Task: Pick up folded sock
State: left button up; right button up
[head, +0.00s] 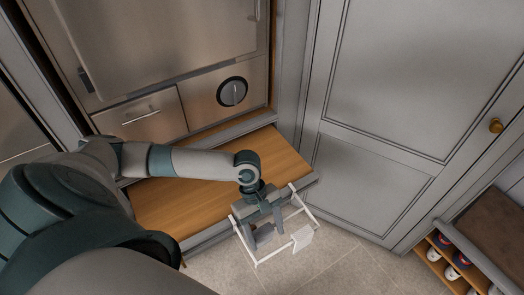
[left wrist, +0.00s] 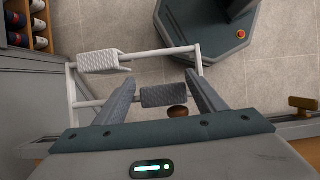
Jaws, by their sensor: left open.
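Two folded, sock-like cloths hang on a white rail rack (head: 272,256), which also shows in the left wrist view (left wrist: 71,90). The pale one (head: 302,238) is folded over a rail at the rack's right in the head view; it shows at upper left in the left wrist view (left wrist: 97,61). The grey one (head: 264,236) is on another rail, between the fingers of my left gripper (head: 262,232) as seen from the head. The left wrist view shows this grey cloth (left wrist: 165,95) between the spread fingers (left wrist: 159,80). Contact cannot be told. My right gripper is out of view.
A wooden bench top (head: 190,200) lies behind the rack, below steel-fronted drawers (head: 145,116). A grey panelled door (head: 390,110) with a brass knob (head: 496,126) stands right. A shoe shelf (head: 440,262) is at lower right.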

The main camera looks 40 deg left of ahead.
aim_at(265, 238)
pick_arm(q)
jog(key=x, duration=0.5)
jog(key=shift+a+f+p, duration=0.15)
jog(key=shift+a+p, duration=0.25)
jog(key=shift+s, duration=0.1)
jog(key=shift+r, duration=0.2)
jog(key=shift+c, duration=0.4)
jog(key=c, duration=0.7)
